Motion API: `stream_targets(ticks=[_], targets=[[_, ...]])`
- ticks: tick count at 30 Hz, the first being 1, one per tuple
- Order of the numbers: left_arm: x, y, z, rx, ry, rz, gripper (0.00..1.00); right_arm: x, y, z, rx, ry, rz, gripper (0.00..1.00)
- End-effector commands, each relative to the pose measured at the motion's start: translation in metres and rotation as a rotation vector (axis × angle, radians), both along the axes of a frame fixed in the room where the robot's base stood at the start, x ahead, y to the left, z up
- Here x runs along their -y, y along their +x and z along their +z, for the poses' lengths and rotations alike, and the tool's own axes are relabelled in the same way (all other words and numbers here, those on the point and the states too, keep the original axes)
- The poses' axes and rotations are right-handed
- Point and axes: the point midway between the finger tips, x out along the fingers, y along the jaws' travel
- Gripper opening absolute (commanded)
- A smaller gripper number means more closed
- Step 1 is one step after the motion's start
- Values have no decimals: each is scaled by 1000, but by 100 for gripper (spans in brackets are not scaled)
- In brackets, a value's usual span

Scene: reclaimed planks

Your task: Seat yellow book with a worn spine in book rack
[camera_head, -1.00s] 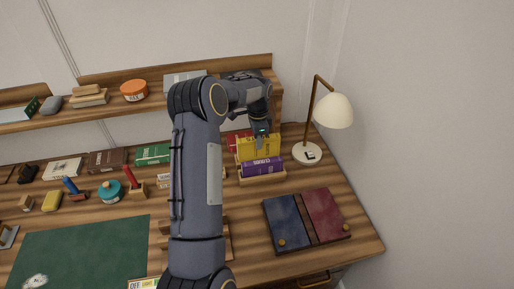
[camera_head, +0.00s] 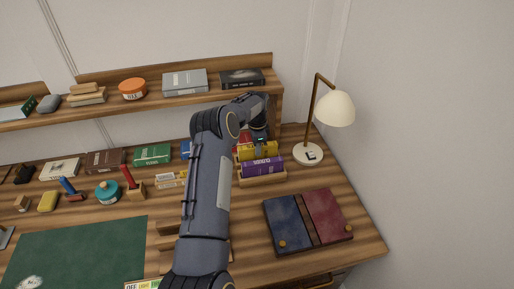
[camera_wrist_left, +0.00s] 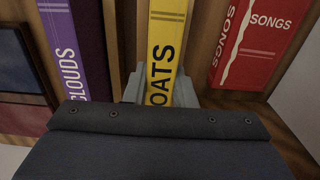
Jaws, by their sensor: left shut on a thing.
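The yellow book (camera_head: 243,153) stands upright between the purple book (camera_head: 262,168) and the red book (camera_head: 245,138) at the wooden book rack (camera_head: 270,179). My left gripper (camera_head: 260,143) is shut on its spine from above. In the left wrist view the yellow book (camera_wrist_left: 162,50) shows letters ending "OATS", with grey fingers on both sides. The purple "CLOUDS" book (camera_wrist_left: 77,50) is to its left and the red "SONGS" book (camera_wrist_left: 255,45) to its right, apart from it. Its lower end is hidden, so I cannot tell whether it touches the rack's base. My right gripper is not in view.
A lamp (camera_head: 308,154) stands right of the rack. A blue and red folder (camera_head: 306,218) lies in front. The shelf (camera_head: 220,93) with a dark box (camera_head: 242,78) runs behind. Several small items line the desk at left, near a green mat (camera_head: 80,250).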

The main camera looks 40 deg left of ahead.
Motion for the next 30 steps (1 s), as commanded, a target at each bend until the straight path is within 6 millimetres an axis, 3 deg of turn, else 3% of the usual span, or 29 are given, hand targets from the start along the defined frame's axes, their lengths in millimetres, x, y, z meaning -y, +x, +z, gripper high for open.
stream_targets(ticks=[4,5,9,21,30], targets=[[0,0,-4,1,1,0,0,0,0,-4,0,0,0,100],[0,0,-4,0,0,0,26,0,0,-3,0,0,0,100],[0,0,-3,0,0,0,44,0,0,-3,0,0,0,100],[0,1,6,2,1,0,45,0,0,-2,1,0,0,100],[-1,1,55,4,2,0,45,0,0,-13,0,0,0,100]])
